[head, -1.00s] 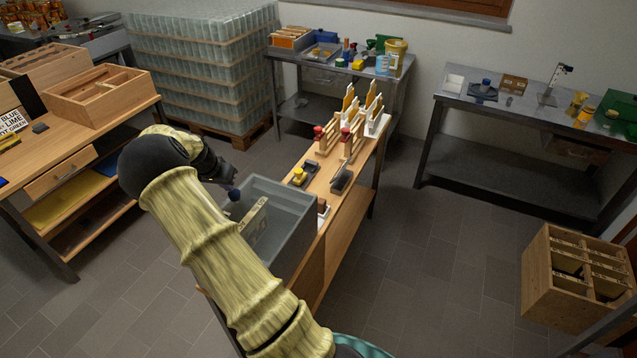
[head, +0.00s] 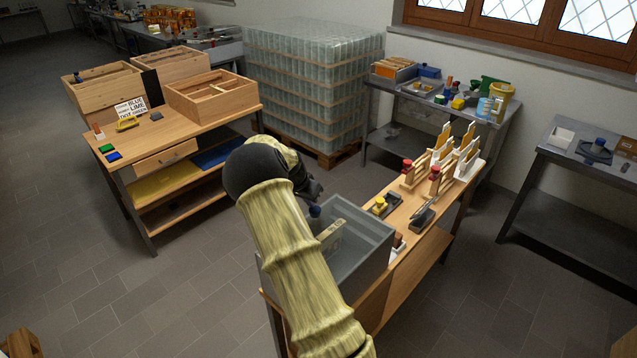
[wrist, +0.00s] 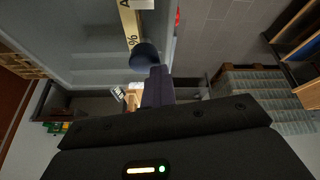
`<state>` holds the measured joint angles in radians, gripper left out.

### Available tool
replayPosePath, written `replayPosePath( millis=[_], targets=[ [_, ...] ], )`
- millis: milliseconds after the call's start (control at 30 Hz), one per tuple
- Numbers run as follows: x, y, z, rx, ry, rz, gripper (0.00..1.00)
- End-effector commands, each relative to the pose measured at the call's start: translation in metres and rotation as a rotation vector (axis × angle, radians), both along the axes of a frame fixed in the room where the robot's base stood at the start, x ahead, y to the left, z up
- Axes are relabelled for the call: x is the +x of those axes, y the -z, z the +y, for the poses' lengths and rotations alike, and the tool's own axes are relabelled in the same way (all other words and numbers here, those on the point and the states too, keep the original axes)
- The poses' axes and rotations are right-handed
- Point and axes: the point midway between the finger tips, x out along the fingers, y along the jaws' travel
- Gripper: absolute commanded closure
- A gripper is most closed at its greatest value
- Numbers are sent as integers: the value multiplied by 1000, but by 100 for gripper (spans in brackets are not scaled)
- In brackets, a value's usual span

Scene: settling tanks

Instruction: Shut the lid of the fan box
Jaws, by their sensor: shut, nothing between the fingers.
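I cannot tell for sure which thing is the fan box, and no lid being open shows clearly. On the wooden table at the left stand wooden boxes: a compartmented one (head: 213,97) nearest me, and two more (head: 105,88) (head: 168,66) behind it. My gripper (head: 314,190) is at the end of my arm, beside the left rim of a grey tub (head: 365,235), well to the right of those boxes. In the wrist view my gripper (wrist: 157,88) is shut and empty, close to a dark blue round knob (wrist: 145,56).
A pallet of glass jars (head: 312,85) stands behind. A narrow wooden bench (head: 425,240) with racks adjoins the tub. Floor (head: 190,285) between left table and my arm is clear.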

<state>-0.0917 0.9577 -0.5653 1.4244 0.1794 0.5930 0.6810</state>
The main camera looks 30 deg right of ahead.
Motion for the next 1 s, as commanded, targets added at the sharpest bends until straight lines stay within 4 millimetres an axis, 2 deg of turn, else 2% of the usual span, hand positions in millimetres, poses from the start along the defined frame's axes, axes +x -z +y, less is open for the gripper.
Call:
replayPosePath(
  millis=[33,67,433,500,1000],
  targets=[
    [-5,13,10,19,-1,26,100],
    [-5,11,10,19,-1,26,100],
    [-5,-46,1,5,3,-2,100],
    [4,-41,8,2,0,-4,100],
    [52,-69,49,-1,3,-7,100]
  ],
)
